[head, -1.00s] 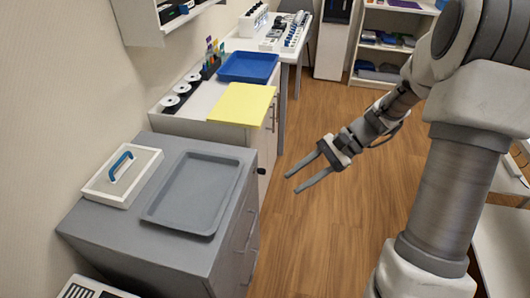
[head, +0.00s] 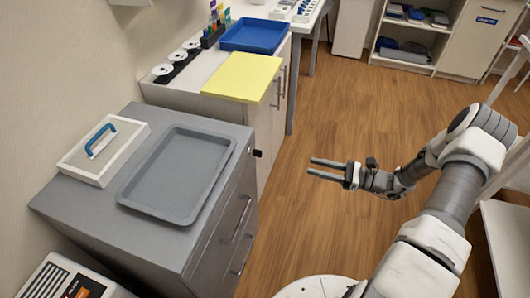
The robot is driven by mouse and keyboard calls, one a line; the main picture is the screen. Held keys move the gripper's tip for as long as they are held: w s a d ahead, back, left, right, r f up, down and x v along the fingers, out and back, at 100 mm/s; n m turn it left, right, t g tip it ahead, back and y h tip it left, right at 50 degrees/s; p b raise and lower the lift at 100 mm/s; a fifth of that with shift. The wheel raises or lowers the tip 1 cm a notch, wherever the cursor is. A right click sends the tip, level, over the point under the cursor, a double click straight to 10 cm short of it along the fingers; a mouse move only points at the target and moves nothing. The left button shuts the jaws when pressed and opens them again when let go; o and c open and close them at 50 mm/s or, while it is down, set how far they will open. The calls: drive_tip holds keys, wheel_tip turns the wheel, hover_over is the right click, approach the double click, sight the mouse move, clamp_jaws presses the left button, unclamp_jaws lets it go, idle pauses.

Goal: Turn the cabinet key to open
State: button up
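The grey cabinet (head: 99,224) stands at the left, with its drawer front facing right. A small black piece (head: 257,153), which looks like the key, sticks out near the top far corner of that front. It is too small to tell how it is turned. My gripper (head: 309,167) is to the right of the key, over the wooden floor, with its fingers pointing left toward the cabinet. The two fingers are apart with nothing between them. A clear gap separates the fingertips from the key.
On the cabinet top are a grey tray (head: 178,174) and a white box lid with a blue handle (head: 101,141). Behind stands a white counter with a yellow board (head: 242,76) and a blue tray (head: 254,36). Open wooden floor (head: 345,110) lies right of the cabinet.

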sight(256, 153)
drive_tip(key=b+x, duration=0.2)
drive_tip(key=x, duration=1.5)
drive_tip(key=shift+a, duration=0.2)
clamp_jaws()
